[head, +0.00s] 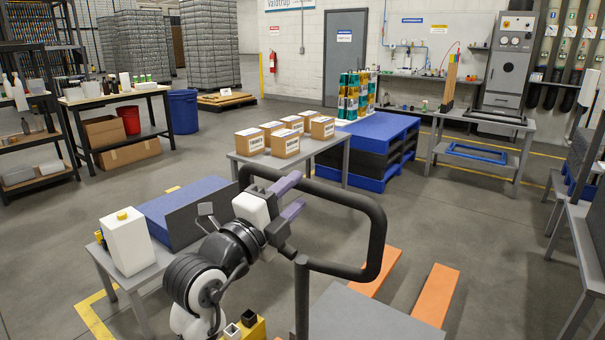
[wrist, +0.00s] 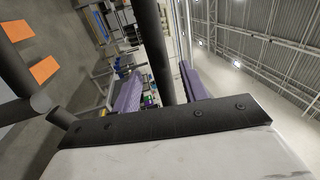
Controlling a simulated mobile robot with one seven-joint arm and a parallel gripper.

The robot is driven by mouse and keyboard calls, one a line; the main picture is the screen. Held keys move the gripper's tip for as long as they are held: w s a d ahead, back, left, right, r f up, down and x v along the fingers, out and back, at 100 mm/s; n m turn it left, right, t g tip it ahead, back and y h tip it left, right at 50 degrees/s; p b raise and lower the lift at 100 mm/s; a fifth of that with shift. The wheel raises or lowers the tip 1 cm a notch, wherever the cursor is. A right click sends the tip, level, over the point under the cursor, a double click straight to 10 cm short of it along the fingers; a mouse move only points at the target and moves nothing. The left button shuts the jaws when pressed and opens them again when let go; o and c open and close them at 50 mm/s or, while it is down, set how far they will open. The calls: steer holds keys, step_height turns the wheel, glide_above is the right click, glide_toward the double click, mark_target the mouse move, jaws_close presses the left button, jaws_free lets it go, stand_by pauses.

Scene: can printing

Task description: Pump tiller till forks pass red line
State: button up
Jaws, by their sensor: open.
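The black tiller loop (head: 378,235) stands in front of me in the head view, joined to a dark post (head: 302,300). My gripper (head: 300,189), with two purple fingers, is open at the loop's left part. In the wrist view a black bar (wrist: 160,45) of the tiller passes between the open fingers (wrist: 160,92); I cannot tell whether they touch it. The two orange forks (head: 437,295) lie low over the floor beyond the tiller, and both show in the wrist view (wrist: 44,69). I cannot make out a red line.
A grey table with several cartons (head: 285,143) stands ahead, beside a blue pallet stack (head: 385,140). A small table at left holds a white jug (head: 127,240) and a blue box (head: 165,212). Benches line the right edge. The floor around the forks looks clear.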

mark_target(299, 189)
steer(key=shift+p+x, duration=0.45)
steer(key=shift+x, duration=1.35)
jaws_close()
